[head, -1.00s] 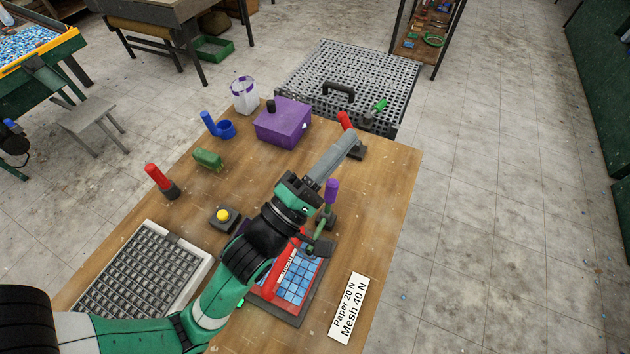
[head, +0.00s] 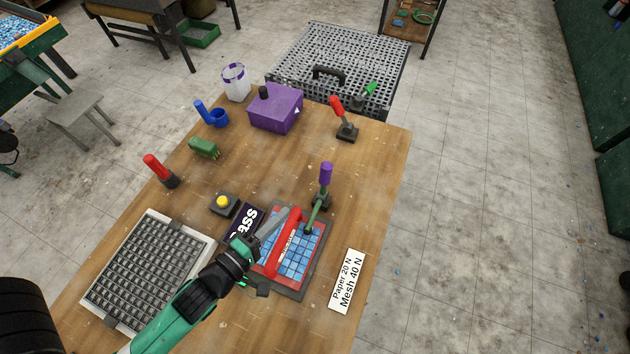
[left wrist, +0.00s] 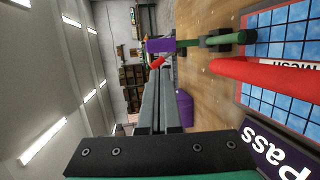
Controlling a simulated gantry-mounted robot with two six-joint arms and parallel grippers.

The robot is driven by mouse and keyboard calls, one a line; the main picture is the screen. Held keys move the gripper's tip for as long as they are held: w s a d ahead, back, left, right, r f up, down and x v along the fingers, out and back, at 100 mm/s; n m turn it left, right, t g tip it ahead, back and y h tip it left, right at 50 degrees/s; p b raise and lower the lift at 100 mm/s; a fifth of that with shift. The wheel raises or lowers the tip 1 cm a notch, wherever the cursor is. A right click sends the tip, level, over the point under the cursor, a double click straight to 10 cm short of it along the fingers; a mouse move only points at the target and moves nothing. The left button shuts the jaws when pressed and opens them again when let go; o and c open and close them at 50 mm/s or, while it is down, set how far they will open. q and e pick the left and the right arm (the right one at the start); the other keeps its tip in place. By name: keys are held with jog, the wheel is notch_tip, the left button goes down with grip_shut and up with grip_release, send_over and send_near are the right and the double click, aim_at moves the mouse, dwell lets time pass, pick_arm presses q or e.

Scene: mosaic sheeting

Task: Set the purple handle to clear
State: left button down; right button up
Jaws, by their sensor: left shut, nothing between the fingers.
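The purple handle (head: 326,173) stands roughly upright on a dark base, above a green lever (head: 316,212) that reaches over the blue-tiled sheet (head: 298,264). In the left wrist view the purple handle (left wrist: 160,45) shows beyond the fingertips, apart from them. My left gripper (head: 284,214) is shut and empty, above the tile panel beside the red bar (head: 284,245), left of and nearer than the handle. Its closed fingers (left wrist: 164,72) also show in the left wrist view. No marking for clear is legible. My right gripper is not in view.
A dark "Pass" sign (head: 243,222) and a yellow button (head: 222,202) lie left of the panel. A "Paper 20 N, Mesh 40 N" card (head: 347,281) lies right. A red-handled lever (head: 338,107) and purple box (head: 275,108) stand farther back. Wood right of the purple handle is clear.

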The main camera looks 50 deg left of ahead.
aim_at(323, 176)
pick_arm(q)
jog(key=p+x, duration=0.1)
jog(key=x, duration=1.2)
jog(key=shift+w+a+r, duration=0.1)
jog(key=shift+w+a, duration=0.05)
jog(key=shift+w, duration=0.1)
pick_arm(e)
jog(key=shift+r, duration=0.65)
